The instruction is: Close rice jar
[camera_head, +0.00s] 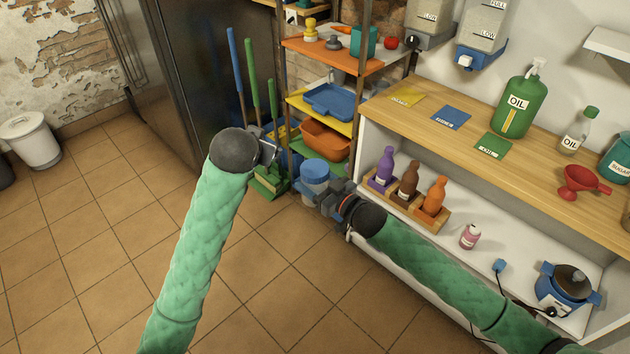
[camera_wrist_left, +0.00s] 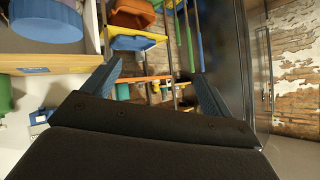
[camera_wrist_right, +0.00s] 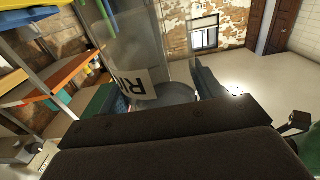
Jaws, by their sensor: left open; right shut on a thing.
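The rice jar (camera_head: 312,189) is a pale, see-through jar under a round blue lid (camera_head: 315,169) in the head view, left of the low white shelf. I cannot tell whether the lid is fully seated. My right gripper (camera_head: 328,201) is shut on the jar. In the right wrist view the clear jar (camera_wrist_right: 130,55), with a white label starting "RI", stands between the fingers; its lid is not visible there. My left gripper (camera_head: 270,151) is open and empty, up and left of the jar and apart from it. Its spread fingers show in the left wrist view (camera_wrist_left: 155,85).
A rack with an orange bin (camera_head: 326,140) and a blue tray (camera_head: 330,101) stands behind the jar. Coloured brooms (camera_head: 254,90) lean left of it. Bottles in a wooden holder (camera_head: 409,192) stand on the low shelf at right.

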